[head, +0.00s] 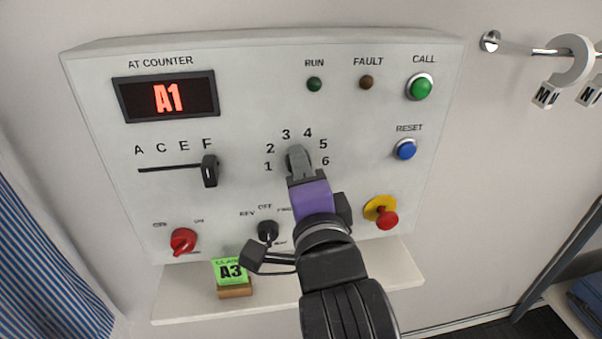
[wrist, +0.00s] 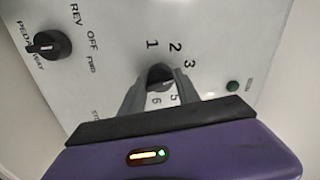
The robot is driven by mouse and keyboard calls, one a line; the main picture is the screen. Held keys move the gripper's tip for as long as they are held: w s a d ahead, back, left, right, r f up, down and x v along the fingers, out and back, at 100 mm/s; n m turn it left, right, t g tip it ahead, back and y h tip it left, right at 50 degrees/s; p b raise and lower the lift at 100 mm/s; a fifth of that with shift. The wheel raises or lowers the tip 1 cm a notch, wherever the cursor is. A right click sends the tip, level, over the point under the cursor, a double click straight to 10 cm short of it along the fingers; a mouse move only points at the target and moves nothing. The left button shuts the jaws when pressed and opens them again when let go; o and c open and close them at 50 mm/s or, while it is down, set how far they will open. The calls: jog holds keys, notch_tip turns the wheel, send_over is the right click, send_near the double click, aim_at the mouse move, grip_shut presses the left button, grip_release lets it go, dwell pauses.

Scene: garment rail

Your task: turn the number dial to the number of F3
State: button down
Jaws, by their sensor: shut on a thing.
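The number dial is a dark round knob that shows in the wrist view (wrist: 159,75), ringed by the numbers 1 to 6. My gripper (head: 299,160) is shut on the knob, with one finger on each side of it, as the wrist view (wrist: 160,88) also shows. In the head view the fingers cover most of the knob. I cannot tell which number its pointer faces. The letter slider (head: 210,171) stands at the right end of its slot, under F.
A green card (head: 230,270) reading A3 stands in a wooden holder on the ledge. Below the dial are a black REV/OFF knob (head: 268,230), a red knob (head: 183,241) and a red stop button (head: 387,219) on yellow. Green call and blue reset buttons (head: 405,149) are at right.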

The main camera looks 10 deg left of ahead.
jog(key=shift+d, duration=0.1)
jog(key=c, duration=0.9)
grip_release()
jog(key=b+v, duration=0.1)
jog(key=v, duration=0.6)
jog(key=shift+s+d, duration=0.1)
jog(key=shift+s, duration=0.3)
